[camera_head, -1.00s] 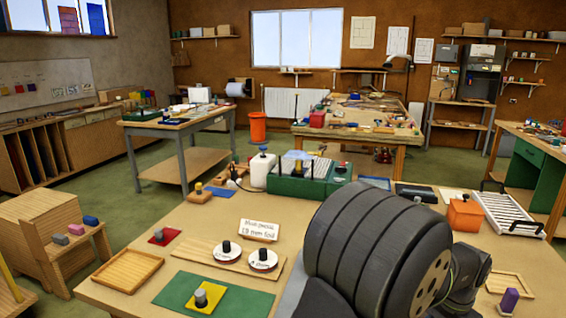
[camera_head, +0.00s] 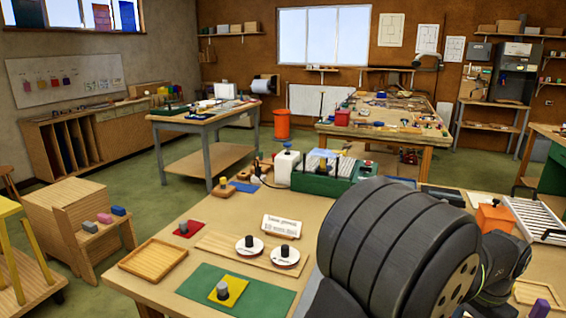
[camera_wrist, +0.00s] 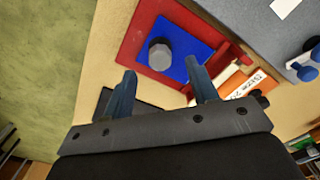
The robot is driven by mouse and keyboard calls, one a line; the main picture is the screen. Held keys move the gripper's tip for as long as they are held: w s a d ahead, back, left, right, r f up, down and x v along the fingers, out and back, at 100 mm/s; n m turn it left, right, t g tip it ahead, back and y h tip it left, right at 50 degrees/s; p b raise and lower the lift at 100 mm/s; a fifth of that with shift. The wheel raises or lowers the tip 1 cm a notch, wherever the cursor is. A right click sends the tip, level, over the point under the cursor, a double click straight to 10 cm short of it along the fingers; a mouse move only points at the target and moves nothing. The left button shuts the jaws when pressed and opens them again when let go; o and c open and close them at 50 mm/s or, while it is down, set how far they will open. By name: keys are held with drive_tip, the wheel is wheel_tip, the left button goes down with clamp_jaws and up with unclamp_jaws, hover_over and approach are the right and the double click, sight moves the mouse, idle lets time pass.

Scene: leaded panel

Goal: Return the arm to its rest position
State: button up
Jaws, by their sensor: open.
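My gripper (camera_wrist: 164,88) shows in the wrist view with its two blue-grey fingers spread apart and nothing between them. Beyond the fingertips lies a red sheet (camera_wrist: 139,48) with a blue square (camera_wrist: 197,43) on it and a grey knobbed weight (camera_wrist: 160,54) on the blue. The gap between the gripper and these pieces is hard to judge. In the head view my thick black arm fills the lower right, and my gripper is hidden or out of the picture.
The bench (camera_head: 225,212) holds a wooden tray (camera_head: 153,257), a green sheet (camera_head: 262,295) with a yellow square, two white discs, a white bottle (camera_head: 286,167), a green case and an orange box (camera_head: 494,217). An orange labelled piece (camera_wrist: 232,80) lies right of my fingers. Green floor shows at left.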

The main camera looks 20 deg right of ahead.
wheel_tip(320, 180, up, 12)
wheel_tip(320, 180, down, 17)
drive_tip(key=shift+s+a+f, duration=0.1)
drive_tip(key=shift+a+f, duration=0.05)
drive_tip(key=shift+s+a+r, duration=0.2)
drive_tip(key=shift+s+a, duration=0.35)
drive_tip(key=shift+w+d+r, duration=0.1)
drive_tip(key=shift+r, duration=1.15)
